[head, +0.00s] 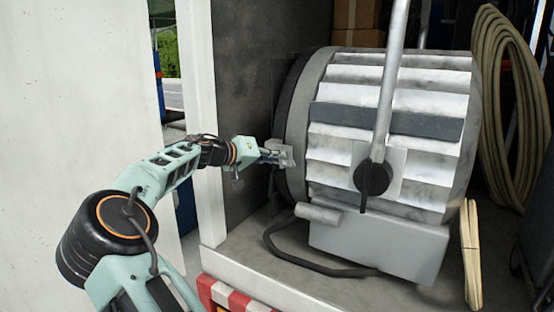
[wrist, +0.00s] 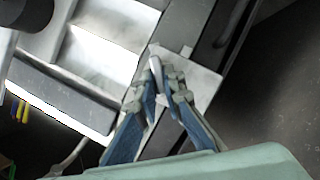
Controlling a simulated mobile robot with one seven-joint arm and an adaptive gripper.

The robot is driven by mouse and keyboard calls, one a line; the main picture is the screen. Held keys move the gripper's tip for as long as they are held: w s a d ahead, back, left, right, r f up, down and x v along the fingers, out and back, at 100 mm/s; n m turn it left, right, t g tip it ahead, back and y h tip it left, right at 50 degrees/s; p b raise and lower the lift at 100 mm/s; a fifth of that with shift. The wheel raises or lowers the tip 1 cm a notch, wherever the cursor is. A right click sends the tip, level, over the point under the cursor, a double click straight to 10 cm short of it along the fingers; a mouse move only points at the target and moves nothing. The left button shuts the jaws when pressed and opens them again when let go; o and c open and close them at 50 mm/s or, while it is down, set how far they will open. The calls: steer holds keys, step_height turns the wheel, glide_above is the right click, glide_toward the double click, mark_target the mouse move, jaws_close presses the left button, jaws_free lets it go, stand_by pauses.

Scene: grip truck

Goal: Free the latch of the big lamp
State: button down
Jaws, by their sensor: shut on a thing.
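The big lamp (head: 385,130) is a large ribbed silver drum lying on the truck bed, with a dark rim at its left end. Its latch (head: 287,157) is a small pale metal piece at that left rim. My gripper (head: 275,155) reaches it from the left and is shut on it. In the wrist view, the blue-grey fingers (wrist: 163,68) are close together at the latch, whose pale plate (wrist: 204,84) shows beside them. The lamp's ribbed side (wrist: 95,62) is at left there. The exact part between the fingertips is mostly hidden.
A grey pole (head: 392,70) with a black knob (head: 372,177) stands in front of the lamp. A black cable (head: 310,266) lies on the truck bed below. Coiled hose (head: 493,110) hangs at right. The white truck wall edge (head: 202,110) is close to my arm.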

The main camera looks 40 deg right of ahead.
steer(key=shift+w+a+f+n+g+h+b, duration=0.15)
steer(key=shift+n+g+h+b, duration=0.35)
steer(key=shift+n, duration=0.85)
steer(key=shift+d+f+n+g+h+b, duration=0.15)
steer(key=shift+n+h+b, duration=0.4)
steer(key=shift+n, duration=0.75)
steer(key=shift+w+a+f+n+g+h+b, duration=0.1)
steer(key=shift+n+g+h+b, duration=0.25)
steer(key=shift+n+h, duration=0.7)
steer(key=shift+n+y, duration=0.3)
steer(key=shift+n, duration=0.1)
steer(key=c, duration=2)
jaws_free()
steer(key=shift+c, duration=0.2)
steer(key=a, duration=1.2)
